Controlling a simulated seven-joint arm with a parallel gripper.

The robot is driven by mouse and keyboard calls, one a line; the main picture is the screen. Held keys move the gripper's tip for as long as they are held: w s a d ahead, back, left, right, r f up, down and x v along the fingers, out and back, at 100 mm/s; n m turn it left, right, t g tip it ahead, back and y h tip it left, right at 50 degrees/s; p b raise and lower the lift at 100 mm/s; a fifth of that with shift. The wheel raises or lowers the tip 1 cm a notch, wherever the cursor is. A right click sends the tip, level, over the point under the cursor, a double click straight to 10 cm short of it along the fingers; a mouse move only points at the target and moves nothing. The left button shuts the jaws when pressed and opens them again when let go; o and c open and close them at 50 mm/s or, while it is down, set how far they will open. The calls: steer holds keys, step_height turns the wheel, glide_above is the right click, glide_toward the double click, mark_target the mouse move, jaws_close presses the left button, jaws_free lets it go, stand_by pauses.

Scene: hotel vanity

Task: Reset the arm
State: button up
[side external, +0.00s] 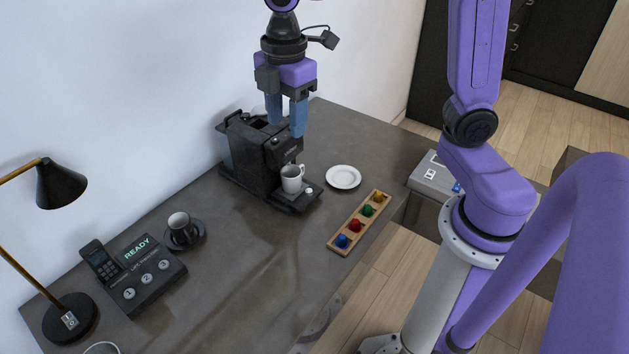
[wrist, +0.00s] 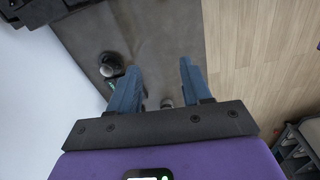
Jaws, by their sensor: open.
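My gripper (side external: 287,129) points down with its two blue fingers spread apart, above the black coffee machine (side external: 246,150). Nothing shows between the fingers. In the side view the fingers overlap the machine's top and front, and I cannot tell the exact gap. The wrist view also shows my open gripper (wrist: 158,65), with the grey counter beyond it. A white cup (side external: 291,180) stands upright on the machine's drip tray, below my gripper and apart from it.
A white saucer (side external: 343,177) and a wooden tray (side external: 335,246) with coloured pieces lie right of the machine. The counter's front middle (side external: 240,260) is clear.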

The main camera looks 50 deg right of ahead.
steer(key=s+d+f+m, duration=0.2)
steer(key=s, duration=0.7)
steer(key=s+d+f+m, duration=0.2)
steer(key=s+d+f, duration=0.1)
steer(key=s, duration=0.7)
steer(key=shift+s+d+f, duration=0.2)
steer(key=shift+s+d, duration=0.1)
